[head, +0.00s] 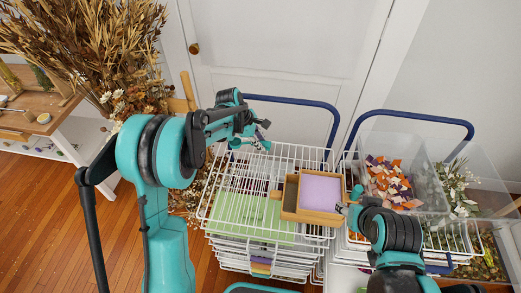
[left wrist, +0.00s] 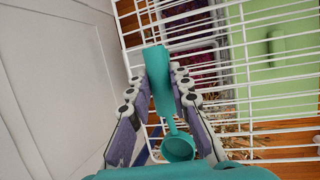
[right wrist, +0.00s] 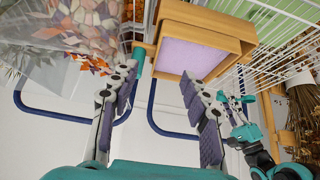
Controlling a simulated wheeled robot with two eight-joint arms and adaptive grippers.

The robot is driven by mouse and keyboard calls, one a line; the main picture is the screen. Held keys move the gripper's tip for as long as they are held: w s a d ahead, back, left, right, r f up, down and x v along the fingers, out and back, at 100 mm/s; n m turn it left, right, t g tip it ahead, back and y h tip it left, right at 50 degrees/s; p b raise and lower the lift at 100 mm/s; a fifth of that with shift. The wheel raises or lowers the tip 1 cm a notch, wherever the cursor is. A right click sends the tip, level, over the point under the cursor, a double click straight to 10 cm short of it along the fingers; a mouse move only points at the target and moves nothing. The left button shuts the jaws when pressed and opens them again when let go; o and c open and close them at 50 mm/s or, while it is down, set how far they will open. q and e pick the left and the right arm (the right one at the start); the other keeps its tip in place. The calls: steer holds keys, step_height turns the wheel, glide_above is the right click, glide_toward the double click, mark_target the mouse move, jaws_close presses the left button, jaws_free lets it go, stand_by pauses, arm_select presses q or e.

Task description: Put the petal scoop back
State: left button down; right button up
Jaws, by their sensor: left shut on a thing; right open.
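The teal scoop (left wrist: 160,80) shows in the left wrist view between the fingers of my left gripper (left wrist: 166,75), which is shut on it. Its round cup (left wrist: 178,149) lies toward the wrist and its flat handle points away. In the head view my left gripper (head: 262,136) is above the back rim of the left white wire basket (head: 235,158). My right gripper (right wrist: 158,80) is open and empty, just beside a wooden box with a lilac panel (right wrist: 188,55). That box (head: 318,193) sits on the basket's right part in the head view.
A clear bin (head: 385,150) of orange and purple petals stands at the right. A short teal piece (right wrist: 138,58) is beside my right fingertips. Blue cart handles (head: 300,99) rise behind the baskets. Dried plants (head: 80,45) and a table (head: 45,120) are at left.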

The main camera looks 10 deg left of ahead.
mark_target(260, 155)
arm_select(q)
steer(key=shift+f+b, duration=0.6)
steer(key=shift+f, duration=1.3)
steer(key=shift+f, duration=0.1)
steer(key=c, duration=1.4)
jaws_free()
